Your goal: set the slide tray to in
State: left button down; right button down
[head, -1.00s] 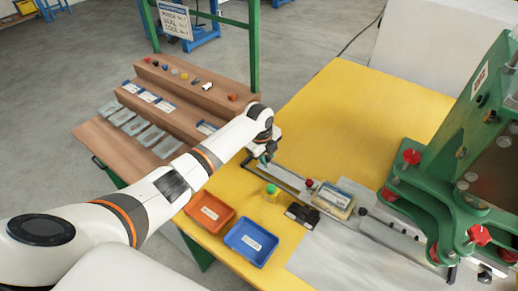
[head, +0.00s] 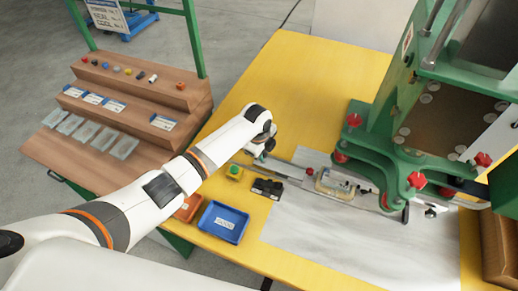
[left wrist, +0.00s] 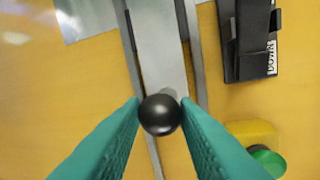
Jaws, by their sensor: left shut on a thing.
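The slide tray (head: 303,174) is a flat metal strip on rails. Its carrier (head: 335,186), with a pale part on it, sits at the near edge of the green press (head: 375,150). My left gripper (head: 259,157) is at the strip's outer left end. In the left wrist view its teal fingers (left wrist: 161,118) are shut on a black ball knob (left wrist: 161,113), with the metal strip (left wrist: 158,45) running away beyond it. The arm hides the knob in the head view. My right gripper is out of view.
A black switch box (head: 267,188), labelled DOWN in the left wrist view, and a green button on a yellow box (head: 234,172) stand beside the rails. Blue (head: 222,222) and orange (head: 187,208) bins sit in front. The back of the yellow table (head: 300,80) is clear.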

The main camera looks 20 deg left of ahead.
pick_arm(q)
jog(key=c, duration=1.1)
grip_release()
jog(key=shift+r, duration=0.15)
jog(key=r, duration=0.4)
jog(key=s+r, duration=0.1)
jog(key=r, duration=0.2)
jog(key=s+r, duration=0.1)
jog(key=r, duration=0.3)
jog(key=shift+a+r+b, duration=0.3)
jog(key=shift+a+b, duration=0.05)
jog(key=shift+b, duration=0.05)
